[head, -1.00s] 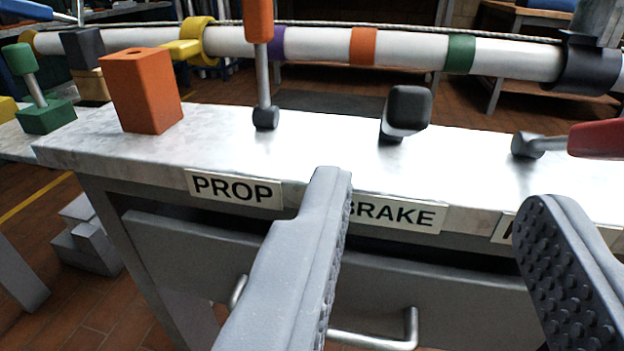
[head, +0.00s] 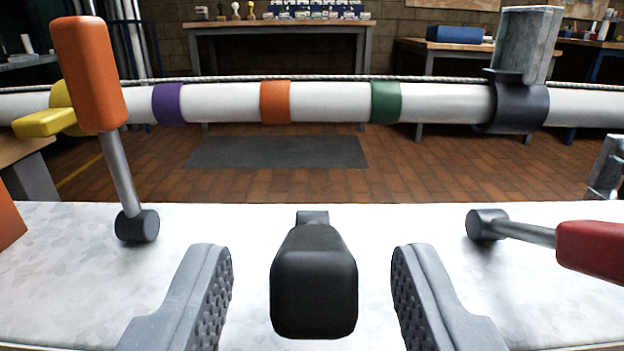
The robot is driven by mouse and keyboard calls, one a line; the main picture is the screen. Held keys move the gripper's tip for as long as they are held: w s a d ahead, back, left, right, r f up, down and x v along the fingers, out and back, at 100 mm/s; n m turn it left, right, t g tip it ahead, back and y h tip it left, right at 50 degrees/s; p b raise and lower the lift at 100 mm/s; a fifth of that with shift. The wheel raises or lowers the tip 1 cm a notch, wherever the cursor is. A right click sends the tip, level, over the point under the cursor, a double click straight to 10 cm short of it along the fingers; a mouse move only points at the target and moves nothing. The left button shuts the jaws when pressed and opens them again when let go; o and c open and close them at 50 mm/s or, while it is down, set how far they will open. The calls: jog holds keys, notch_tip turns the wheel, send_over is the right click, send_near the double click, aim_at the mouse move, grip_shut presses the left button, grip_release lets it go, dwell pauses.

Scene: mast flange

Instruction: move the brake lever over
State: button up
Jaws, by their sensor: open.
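The brake lever, with a black block-shaped handle (head: 314,290), stands on the pale metal bench top (head: 70,290) and points toward me. Its handle hides most of its shaft, and its pivot shows just behind. The BRAKE label is out of view now; it was on the bench front below this lever earlier. My gripper (head: 312,285) is open, with one grey ribbed finger on each side of the black handle. A gap shows between the handle and each finger.
An orange-handled lever (head: 90,75) stands upright at the left. A red-handled lever (head: 595,250) lies over to the right. A long white pole (head: 330,108) with coloured bands runs across behind the bench. An orange block (head: 8,225) shows at the left edge.

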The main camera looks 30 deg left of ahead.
jog(key=shift+b+x, duration=0.4)
jog(key=shift+x, duration=1.4)
